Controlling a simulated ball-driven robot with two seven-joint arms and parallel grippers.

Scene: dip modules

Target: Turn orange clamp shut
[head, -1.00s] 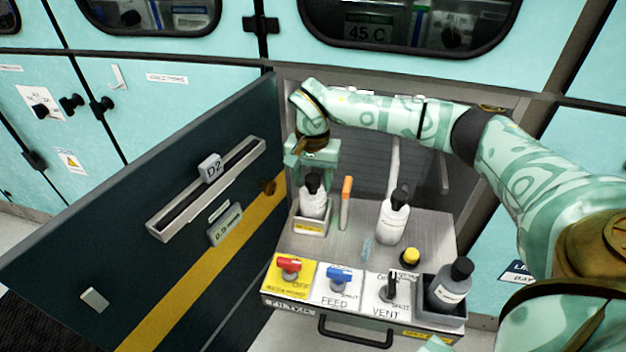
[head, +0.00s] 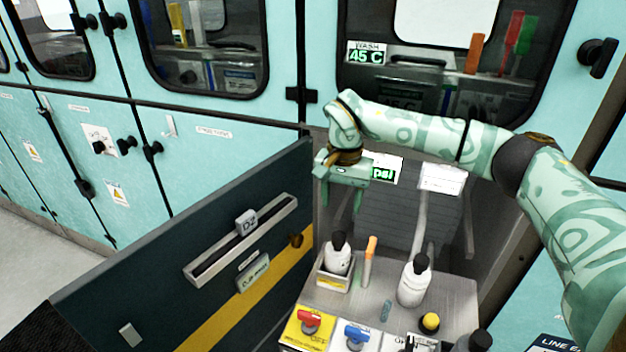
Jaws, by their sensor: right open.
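A thin upright piece with an orange top (head: 371,247) and a pale lower part stands on the grey bench just right of a small white bottle; it looks like the orange clamp, but its shape is too small to tell whether it is turned open or shut. My right gripper (head: 341,204) is open and empty, fingers pointing down. It hangs in the air above the small white bottle (head: 338,262), up and left of the orange piece and apart from both. My left gripper is not in view.
A larger white bottle (head: 413,284) stands to the right, near a yellow button (head: 430,321). Red (head: 309,318) and blue (head: 356,334) valve handles line the front. The small bottle sits in a tray (head: 334,284). An open dark door (head: 190,270) stands on the left.

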